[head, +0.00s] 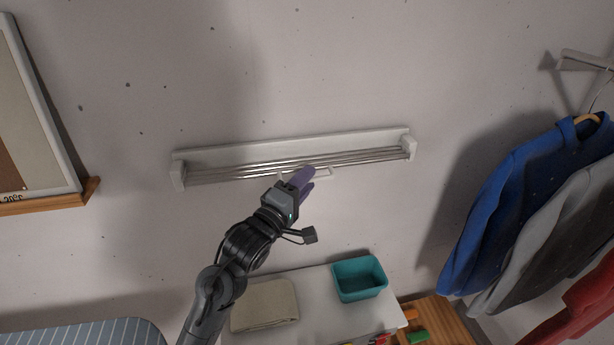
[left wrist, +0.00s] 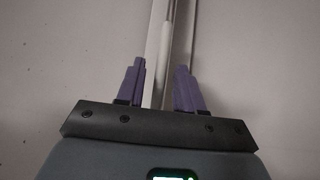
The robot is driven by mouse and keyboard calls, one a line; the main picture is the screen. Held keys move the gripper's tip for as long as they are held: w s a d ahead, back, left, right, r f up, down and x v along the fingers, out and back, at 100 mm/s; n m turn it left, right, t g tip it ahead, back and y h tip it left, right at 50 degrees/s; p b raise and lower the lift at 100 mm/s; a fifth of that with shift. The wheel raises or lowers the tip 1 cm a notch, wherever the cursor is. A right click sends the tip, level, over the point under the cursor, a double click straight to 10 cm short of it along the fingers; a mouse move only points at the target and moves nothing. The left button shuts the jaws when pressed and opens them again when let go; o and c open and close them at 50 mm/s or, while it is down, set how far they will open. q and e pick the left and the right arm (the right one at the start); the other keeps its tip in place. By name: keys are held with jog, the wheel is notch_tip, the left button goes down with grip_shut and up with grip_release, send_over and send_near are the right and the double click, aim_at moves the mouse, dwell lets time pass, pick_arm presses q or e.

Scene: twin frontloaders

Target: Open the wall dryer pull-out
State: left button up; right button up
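The wall dryer (head: 290,149) is a long white wall bracket with several metal rods, and it sits close to the wall. A pale loop handle (head: 328,173) shows at the middle of its front, partly hidden by my left gripper. My left gripper (head: 306,180) has purple fingers and is at this handle, in front of the rods. In the left wrist view its fingers (left wrist: 163,85) are apart, with a pale bar (left wrist: 158,50) running between them. I see a gap beside each finger, so it does not grip the bar. My right gripper is not in view.
Below the dryer, a white top holds a teal bin (head: 360,280) and a folded beige cloth (head: 265,305). Jackets (head: 510,195) hang on the right wall. A framed board (head: 35,120) hangs at the left. The wall around the dryer is clear.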

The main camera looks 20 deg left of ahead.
pick_arm(q)
jog(key=shift+w+d, duration=0.1)
jog(key=shift+w, duration=0.4)
grip_shut()
